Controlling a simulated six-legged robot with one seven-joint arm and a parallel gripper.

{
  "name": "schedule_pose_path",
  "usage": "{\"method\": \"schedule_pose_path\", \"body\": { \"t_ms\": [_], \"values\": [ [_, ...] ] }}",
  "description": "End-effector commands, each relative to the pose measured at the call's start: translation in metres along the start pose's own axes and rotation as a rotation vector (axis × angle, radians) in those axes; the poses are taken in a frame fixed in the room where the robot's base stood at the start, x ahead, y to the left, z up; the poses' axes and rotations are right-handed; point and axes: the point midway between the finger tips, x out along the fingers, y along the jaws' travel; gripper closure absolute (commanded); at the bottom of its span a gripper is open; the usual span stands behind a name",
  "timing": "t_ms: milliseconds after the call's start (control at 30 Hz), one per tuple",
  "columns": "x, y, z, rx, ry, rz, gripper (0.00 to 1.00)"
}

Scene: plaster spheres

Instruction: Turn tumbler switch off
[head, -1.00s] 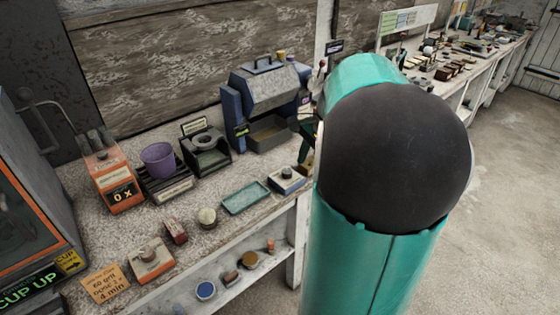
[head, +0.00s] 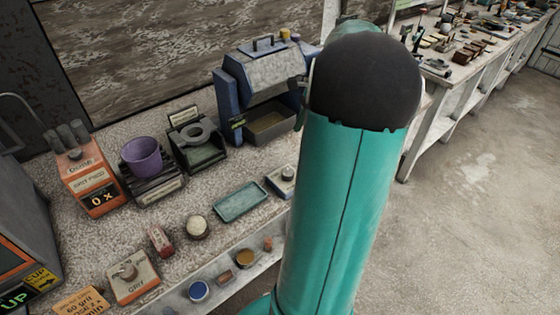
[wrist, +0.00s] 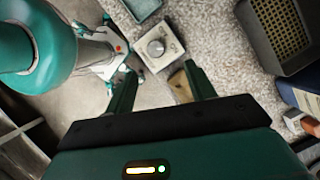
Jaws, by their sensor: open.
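A small pale box with a round grey knob (wrist: 157,47) sits at the bench's front edge in the wrist view. It also shows in the head view (head: 284,180), just left of my arm. A blue machine with a grey hood (head: 262,85) stands behind it. A small white block with a reddish tip (wrist: 297,121) is beside the blue body in the wrist view. No readable label shows which one is the tumbler switch. My gripper (wrist: 160,72) is open and empty, its fingers pointing toward the knob box.
A teal tray (head: 241,201), a purple cup (head: 142,157) and an orange box with a display (head: 92,180) stand on the bench. A GRIT box (head: 133,277) is at the front. A lower shelf holds small jars. Open floor (head: 470,210) lies to the right.

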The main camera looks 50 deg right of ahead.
Motion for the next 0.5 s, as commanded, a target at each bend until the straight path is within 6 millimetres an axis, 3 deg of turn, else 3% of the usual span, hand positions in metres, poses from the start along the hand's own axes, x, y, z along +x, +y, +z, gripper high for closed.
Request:
{"method": "schedule_pose_path", "body": {
  "t_ms": [167,500],
  "values": [
    [0.007,0.009,-0.006,0.017,0.000,-0.006,0.45],
    [0.071,0.011,-0.004,0.016,-0.002,-0.003,0.45]
  ]
}}
